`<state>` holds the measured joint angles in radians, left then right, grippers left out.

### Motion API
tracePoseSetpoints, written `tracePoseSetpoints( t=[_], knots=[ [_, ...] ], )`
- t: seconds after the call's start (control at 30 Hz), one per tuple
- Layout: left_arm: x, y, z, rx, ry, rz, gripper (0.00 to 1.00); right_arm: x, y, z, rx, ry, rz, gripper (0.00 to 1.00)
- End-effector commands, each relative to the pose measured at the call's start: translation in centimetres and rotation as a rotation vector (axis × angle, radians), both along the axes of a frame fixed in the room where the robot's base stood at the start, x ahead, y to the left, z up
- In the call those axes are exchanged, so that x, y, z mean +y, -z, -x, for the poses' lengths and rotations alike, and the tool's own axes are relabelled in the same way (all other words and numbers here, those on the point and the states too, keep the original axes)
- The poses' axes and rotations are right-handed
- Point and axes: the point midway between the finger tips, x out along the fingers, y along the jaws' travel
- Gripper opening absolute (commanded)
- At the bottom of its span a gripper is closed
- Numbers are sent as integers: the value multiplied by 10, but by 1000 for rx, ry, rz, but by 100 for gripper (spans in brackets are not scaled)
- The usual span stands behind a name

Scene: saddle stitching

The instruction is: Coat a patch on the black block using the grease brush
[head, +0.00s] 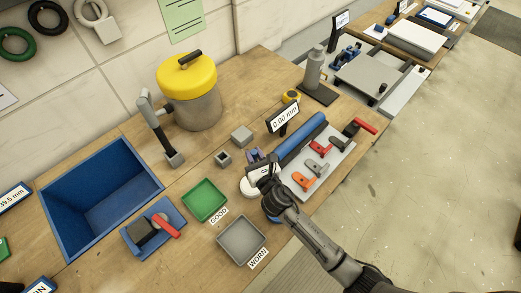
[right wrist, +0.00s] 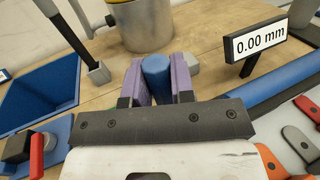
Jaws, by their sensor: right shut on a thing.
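My right gripper (head: 258,157) is over the bench, beside the left end of the white rack. In the right wrist view its two purple fingers (right wrist: 157,82) are shut on an upright blue cylinder (right wrist: 157,70). This looks like the handle of the grease brush; its lower end and any bristles are hidden by my gripper. A black block (head: 140,230) sits in a small blue tray (head: 163,238) beside a red handle; it also shows at the left edge of the right wrist view (right wrist: 15,148). My right gripper is well apart from it. My left gripper is not in view.
A blue bin (head: 100,195), yellow-lidded pot (head: 190,95) and small grey blocks (head: 242,136) stand behind. A blue bar (head: 300,139) and red-handled tools (head: 311,168) are at right.

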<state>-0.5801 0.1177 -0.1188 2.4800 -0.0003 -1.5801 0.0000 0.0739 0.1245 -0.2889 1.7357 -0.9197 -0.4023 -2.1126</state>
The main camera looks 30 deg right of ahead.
Motion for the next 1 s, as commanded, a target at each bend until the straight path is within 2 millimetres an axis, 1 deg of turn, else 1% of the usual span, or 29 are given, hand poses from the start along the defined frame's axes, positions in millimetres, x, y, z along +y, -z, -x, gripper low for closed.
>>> tracePoseSetpoints(
  t=[0.03, 0.17, 0.27, 0.7, 1.0],
  knots=[
    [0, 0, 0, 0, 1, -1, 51, 5, -2, -3, -4, -44, 4, 0],
    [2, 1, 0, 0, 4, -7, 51, 14, -10, -2, -6, -95, 4, 0],
    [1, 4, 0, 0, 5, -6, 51, 18, -8, -2, -3, -117, 1, 0],
    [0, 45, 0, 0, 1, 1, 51, 19, 29, -1, -2, -120, -1, 0],
    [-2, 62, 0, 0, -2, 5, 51, 19, 45, -1, -2, -119, -1, 0]
  ],
)
